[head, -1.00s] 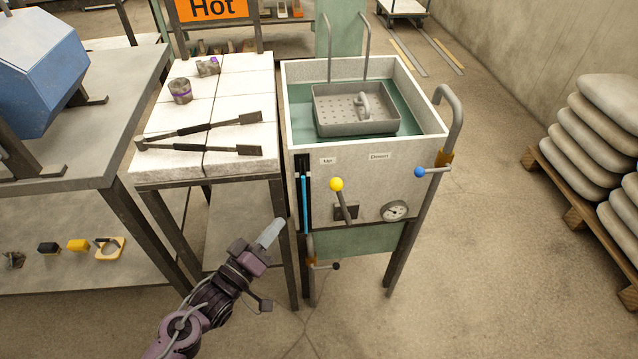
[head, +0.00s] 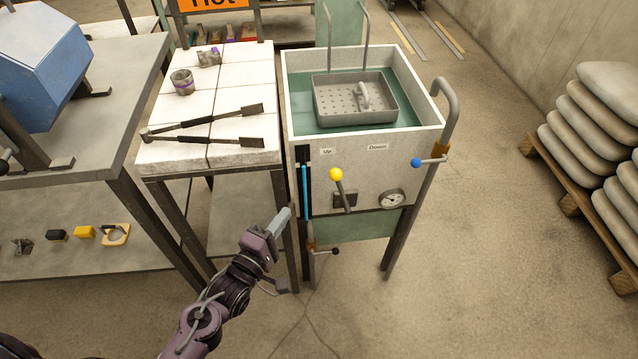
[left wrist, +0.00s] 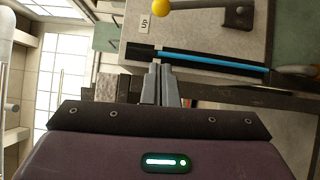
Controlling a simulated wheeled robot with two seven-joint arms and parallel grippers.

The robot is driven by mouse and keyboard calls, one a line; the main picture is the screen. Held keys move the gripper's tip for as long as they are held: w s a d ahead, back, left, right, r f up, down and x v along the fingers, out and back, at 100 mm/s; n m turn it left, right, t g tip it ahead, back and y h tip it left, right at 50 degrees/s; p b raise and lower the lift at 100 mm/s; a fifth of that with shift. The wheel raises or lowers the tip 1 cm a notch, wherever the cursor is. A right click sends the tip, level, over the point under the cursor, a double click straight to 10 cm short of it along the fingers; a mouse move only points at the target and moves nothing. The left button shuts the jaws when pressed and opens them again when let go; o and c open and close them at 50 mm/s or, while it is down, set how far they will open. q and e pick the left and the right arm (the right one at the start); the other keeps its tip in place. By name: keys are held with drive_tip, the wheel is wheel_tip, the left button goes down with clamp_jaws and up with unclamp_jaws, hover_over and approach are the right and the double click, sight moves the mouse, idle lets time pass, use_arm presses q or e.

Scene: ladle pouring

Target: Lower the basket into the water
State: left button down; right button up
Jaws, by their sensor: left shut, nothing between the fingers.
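A grey perforated basket (head: 335,108) with a metal part in it hangs in the tank (head: 433,139), at the green water (head: 300,113). How deep it sits I cannot tell. A lever with a yellow knob (head: 336,174) stands on the tank's front between the "Up" label (head: 327,151) and the "Down" label (head: 377,147), nearer "Up". The knob also shows at the top of the left wrist view (left wrist: 162,7). My left gripper (head: 285,215) is shut and empty, below and left of the lever, apart from it. My right gripper is not in view.
A blue-knobbed valve (head: 416,163) and a gauge (head: 391,199) are on the tank's right front. Left of it, a white-topped table (head: 225,98) holds tongs (head: 205,143) and metal parts. Sacks (head: 590,125) stand at right. The floor before the tank is clear.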

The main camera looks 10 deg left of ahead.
use_arm(q)
drive_tip(key=s+d+x, duration=0.1)
drive_tip(key=d+x, duration=0.1)
drive_tip(key=x, duration=1)
drive_tip(key=shift+d+r, duration=0.15)
drive_tip(key=shift+d, duration=0.2)
drive_tip(key=shift+w+p, duration=0.1)
drive_tip(key=shift+p, duration=0.25)
